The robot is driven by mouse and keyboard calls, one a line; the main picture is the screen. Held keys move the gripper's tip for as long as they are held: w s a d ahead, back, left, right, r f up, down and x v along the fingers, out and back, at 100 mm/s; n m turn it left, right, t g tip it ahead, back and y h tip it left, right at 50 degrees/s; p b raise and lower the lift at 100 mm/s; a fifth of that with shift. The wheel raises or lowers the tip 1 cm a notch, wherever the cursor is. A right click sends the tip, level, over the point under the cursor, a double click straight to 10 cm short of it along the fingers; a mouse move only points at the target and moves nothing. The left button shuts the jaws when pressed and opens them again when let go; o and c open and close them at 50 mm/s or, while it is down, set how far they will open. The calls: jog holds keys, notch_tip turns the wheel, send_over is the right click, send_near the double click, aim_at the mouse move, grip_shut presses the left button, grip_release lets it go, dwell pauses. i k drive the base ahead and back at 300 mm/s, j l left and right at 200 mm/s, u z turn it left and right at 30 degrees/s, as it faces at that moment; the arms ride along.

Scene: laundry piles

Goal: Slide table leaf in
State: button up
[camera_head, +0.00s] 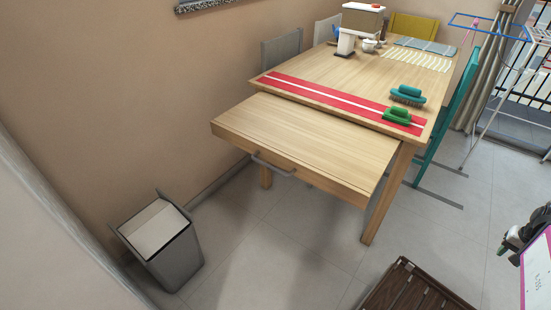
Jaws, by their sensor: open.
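The table leaf (300,140) is a light wood panel. It sticks out from the near end of the wooden table (345,78), a little below the tabletop. A grey bar handle (272,166) is on its front edge. The leaf's upper face is bare. My gripper (507,247) shows at the right edge of the view as a small dark shape, partly cut off. It is open and far from the leaf and its handle, touching neither.
A grey bin (165,250) stands at left by the wall. A dark slatted wooden piece (415,290) lies at the bottom. Teal chair (455,95) at right; open floor before the leaf.

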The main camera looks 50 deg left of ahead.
aim_at(344, 160)
jog(key=k+u, duration=0.1)
jog(key=u, duration=0.35)
jog(key=k+u, duration=0.1)
jog(key=u, duration=0.4)
jog(key=k+u, duration=0.15)
jog(key=u, duration=1.05)
jog(key=i+l+u, duration=0.25)
jog(key=u, duration=0.2)
jog(key=l, duration=0.1)
